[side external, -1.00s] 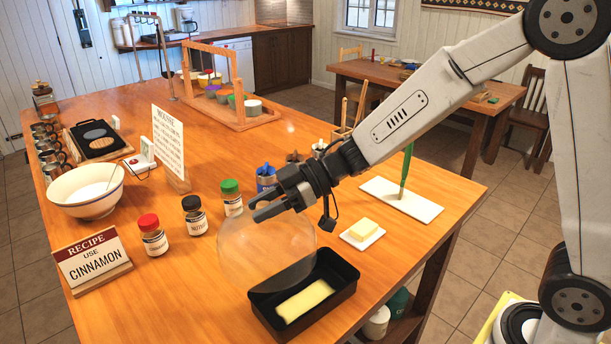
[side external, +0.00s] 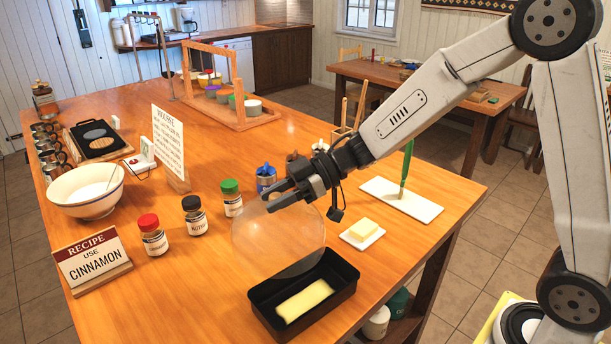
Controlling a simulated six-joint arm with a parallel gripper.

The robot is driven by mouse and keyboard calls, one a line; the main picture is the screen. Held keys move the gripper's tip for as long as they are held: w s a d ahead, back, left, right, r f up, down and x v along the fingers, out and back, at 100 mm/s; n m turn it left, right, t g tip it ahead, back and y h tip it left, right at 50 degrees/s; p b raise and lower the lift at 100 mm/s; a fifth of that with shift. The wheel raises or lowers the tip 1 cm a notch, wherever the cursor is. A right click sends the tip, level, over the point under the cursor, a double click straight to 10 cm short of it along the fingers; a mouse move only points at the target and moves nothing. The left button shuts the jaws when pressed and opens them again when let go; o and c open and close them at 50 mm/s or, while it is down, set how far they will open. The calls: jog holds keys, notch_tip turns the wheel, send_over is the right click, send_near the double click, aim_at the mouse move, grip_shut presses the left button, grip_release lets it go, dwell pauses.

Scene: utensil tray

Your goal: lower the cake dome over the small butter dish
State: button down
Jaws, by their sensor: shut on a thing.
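The clear cake dome (side external: 278,240) hangs under my gripper (side external: 272,203), which is shut on its top. The dome is see-through and its edges are faint. In the picture it overlaps the back left of the black loaf tin, and its lower rim appears above the tabletop, though its exact height is hard to tell. The small butter dish (side external: 362,240) is a white square plate with a yellow block of butter (side external: 364,228) on it. It sits uncovered on the table to the right of the dome.
The black loaf tin (side external: 340,289) holds a yellow slab, in front of the butter dish. A white board (side external: 425,207) with a green-handled tool lies behind right. Spice jars (side external: 194,216) and a recipe sign (side external: 92,262) stand left.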

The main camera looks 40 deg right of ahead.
jog(key=s+d+f, duration=0.1)
jog(key=d+f, duration=0.1)
jog(key=d, duration=1)
jog(key=s+d+f, duration=0.1)
jog(key=d+f, duration=0.2)
jog(key=d, duration=1)
jog(key=shift+f, duration=0.15)
jog(key=shift+f, duration=0.25)
jog(key=shift+f, duration=2.65)
jog(key=shift+f, duration=0.6)
jog(key=shift+c, duration=1.4)
grip_release()
jog(key=shift+r, duration=0.1)
jog(key=shift+r, duration=2.4)
